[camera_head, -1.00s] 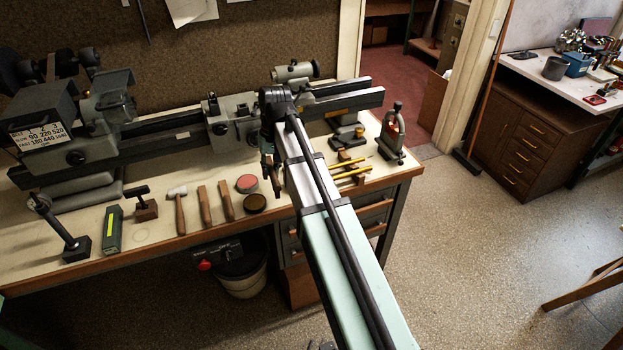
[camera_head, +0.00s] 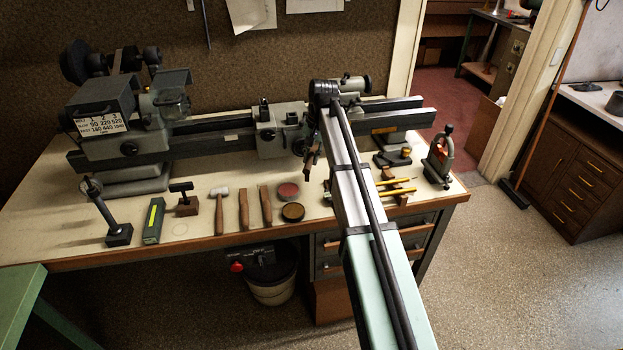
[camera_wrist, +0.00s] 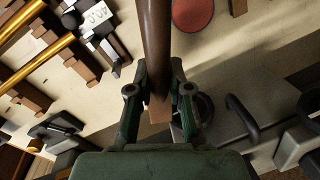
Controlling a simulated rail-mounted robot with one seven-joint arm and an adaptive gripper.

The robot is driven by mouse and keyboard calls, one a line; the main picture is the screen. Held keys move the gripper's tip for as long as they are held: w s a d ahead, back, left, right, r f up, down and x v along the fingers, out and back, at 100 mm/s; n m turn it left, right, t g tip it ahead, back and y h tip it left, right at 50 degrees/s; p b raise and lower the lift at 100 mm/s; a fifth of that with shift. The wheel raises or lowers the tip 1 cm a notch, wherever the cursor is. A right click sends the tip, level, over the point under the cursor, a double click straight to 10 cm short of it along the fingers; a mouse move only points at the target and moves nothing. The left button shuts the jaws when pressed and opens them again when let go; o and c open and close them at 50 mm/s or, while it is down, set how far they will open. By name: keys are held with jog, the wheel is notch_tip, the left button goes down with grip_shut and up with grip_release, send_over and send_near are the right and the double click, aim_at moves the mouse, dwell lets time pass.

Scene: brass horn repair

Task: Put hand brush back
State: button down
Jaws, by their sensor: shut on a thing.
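My gripper (camera_wrist: 158,98) is shut on a dark brown wooden handle (camera_wrist: 156,45), which I take to be the hand brush. In the wrist view the handle runs from between the fingers out through the top edge. Its bristles cannot be made out. In the head view my gripper (camera_head: 308,150) is small and partly hidden by my arm, above the back of the workbench in front of the lathe. The brown brush (camera_head: 311,165) shows just below it, held above the bench top.
The workbench (camera_head: 65,235) carries a lathe (camera_head: 210,142) along its back. A mallet (camera_head: 217,210), two wooden-handled tools, a red round pad (camera_head: 288,190) and a dark tin (camera_head: 292,212) lie in front. Brass-coloured rods (camera_head: 398,192) on wooden blocks lie right of my arm.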

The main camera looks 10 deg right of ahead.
notch_tip(320, 180, down, 10)
jog(key=shift+f+p, duration=0.1)
jog(key=shift+p, duration=0.85)
jog(key=shift+f, duration=0.1)
jog(key=c, duration=1.1)
grip_release()
jog(key=shift+s+d+r+b, duration=0.1)
jog(key=shift+d+r+b, duration=0.25)
jog(key=shift+r, duration=1.7)
jog(key=shift+w+d+r+b, duration=0.1)
jog(key=shift+d+r+b, duration=0.3)
jog(key=shift+r, duration=1.6)
jog(key=shift+s+d+r+b, duration=0.15)
jog(key=shift+r+b, duration=0.35)
jog(key=shift+r, duration=1.55)
jog(key=shift+c, duration=0.3)
